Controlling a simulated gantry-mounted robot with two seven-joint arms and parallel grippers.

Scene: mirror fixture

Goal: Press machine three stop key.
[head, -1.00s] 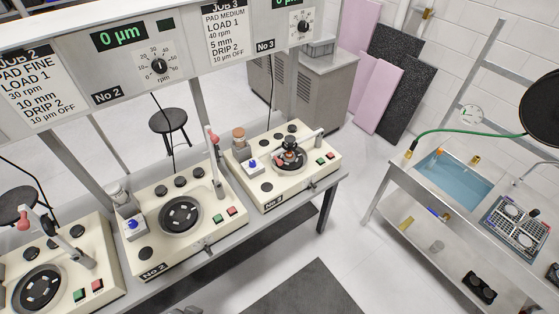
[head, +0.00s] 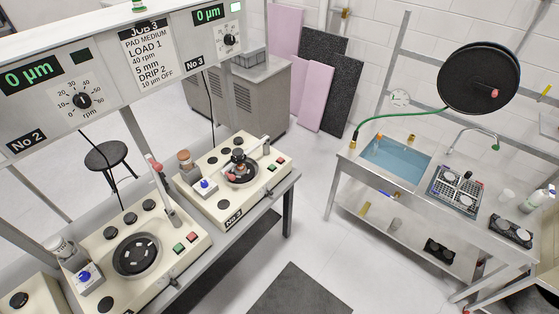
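Machine three (head: 258,187) is a cream benchtop unit labelled No 3 at the far end of the bench, in the middle of the head view. Its red stop key (head: 281,160) sits on the right side of its top, just behind a green key (head: 272,167). A holder with a reddish part (head: 238,160) stands on its round plate under a swing arm. The panel above machine three has a green display (head: 208,14) reading 0 µm and a light green lamp (head: 236,7). Neither of my grippers is in view.
Machine two (head: 185,270) stands nearer on the same bench, with its own green and red keys (head: 185,243) and an upright arm. A sink bench (head: 350,168) stands at the right, with a hose reel above. Open floor (head: 320,235) lies between the benches.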

